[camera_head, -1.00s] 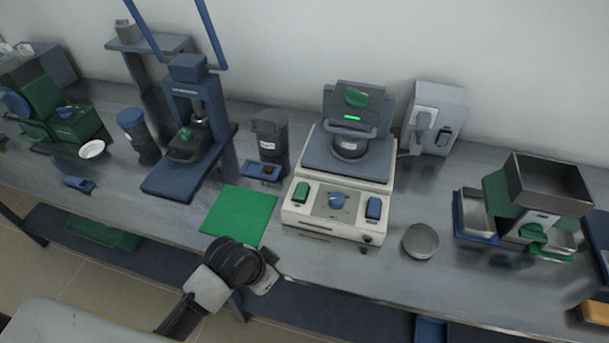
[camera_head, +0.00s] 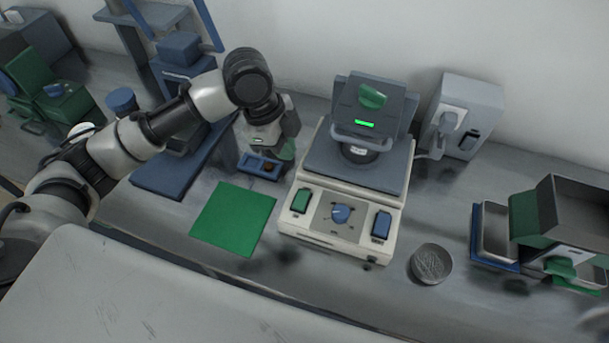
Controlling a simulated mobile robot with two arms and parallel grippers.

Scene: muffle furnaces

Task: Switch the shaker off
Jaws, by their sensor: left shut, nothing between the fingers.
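The shaker (camera_head: 345,190) stands at the middle of the bench. It has a cream base, a dark grey platform holding a small round labelled vessel, and an upright panel behind with a lit green bar (camera_head: 365,124). Its front has a green rocker switch (camera_head: 301,200) at left, a blue knob (camera_head: 341,214) in the middle and a blue rocker switch (camera_head: 381,225) at right. My left gripper (camera_head: 266,146) points down, shut and empty, left of the shaker and above the small blue tray. Its fingertips are hard to make out. My right gripper is not in view.
A green mat (camera_head: 233,218) lies front left of the shaker, and a small blue tray (camera_head: 260,166) behind it. A round metal dish (camera_head: 431,263) is at front right. A grey wall-side box (camera_head: 465,115) stands behind right. A blue press (camera_head: 180,130) is partly behind my arm.

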